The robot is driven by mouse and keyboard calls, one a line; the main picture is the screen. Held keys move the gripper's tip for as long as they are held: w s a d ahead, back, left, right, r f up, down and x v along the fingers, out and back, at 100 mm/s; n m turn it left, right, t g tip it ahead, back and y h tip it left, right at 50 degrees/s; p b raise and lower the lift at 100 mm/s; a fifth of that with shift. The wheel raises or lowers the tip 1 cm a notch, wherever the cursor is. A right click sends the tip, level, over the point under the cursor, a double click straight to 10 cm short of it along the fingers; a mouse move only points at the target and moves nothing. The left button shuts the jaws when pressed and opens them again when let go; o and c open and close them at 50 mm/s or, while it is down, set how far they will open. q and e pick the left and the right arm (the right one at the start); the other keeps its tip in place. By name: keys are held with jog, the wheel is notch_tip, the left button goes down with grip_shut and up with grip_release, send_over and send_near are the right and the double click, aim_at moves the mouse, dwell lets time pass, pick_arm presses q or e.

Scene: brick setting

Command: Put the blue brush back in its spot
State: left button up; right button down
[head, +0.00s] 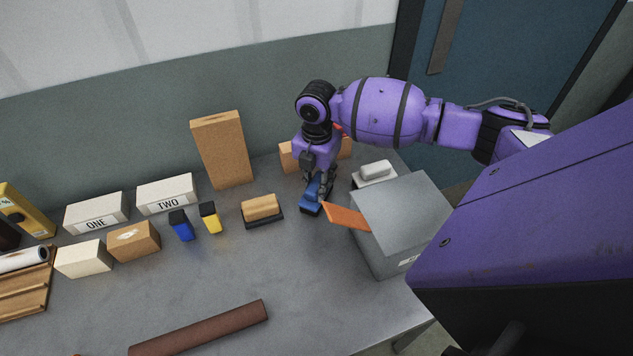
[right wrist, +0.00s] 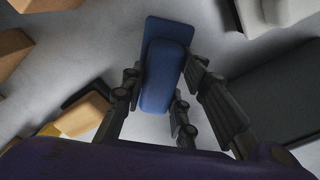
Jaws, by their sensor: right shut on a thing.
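The blue brush (head: 313,196) is at the back right of the grey table, beside a grey box. My right gripper (head: 321,184) is shut on it from above. In the right wrist view the blue brush (right wrist: 160,75) lies between the fingers of my right gripper (right wrist: 158,105). The gripper hides part of the brush in the head view, and I cannot tell whether the brush touches the table. No marked spot for the brush can be made out. My left gripper is not in view.
The grey box (head: 400,205) with an orange flap (head: 347,217) stands close to the right. A wooden block on a dark base (head: 262,209) lies to the left. A tall brown box (head: 222,150) stands behind. The table's front middle is mostly clear, except a brown roll (head: 200,328).

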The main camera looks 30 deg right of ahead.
aim_at(317, 181)
jog(key=shift+f, duration=0.2)
jog(key=shift+f, duration=0.15)
jog(key=c, duration=1.4)
grip_release()
notch_tip(317, 181, up, 12)
jog(key=shift+r, duration=0.2)
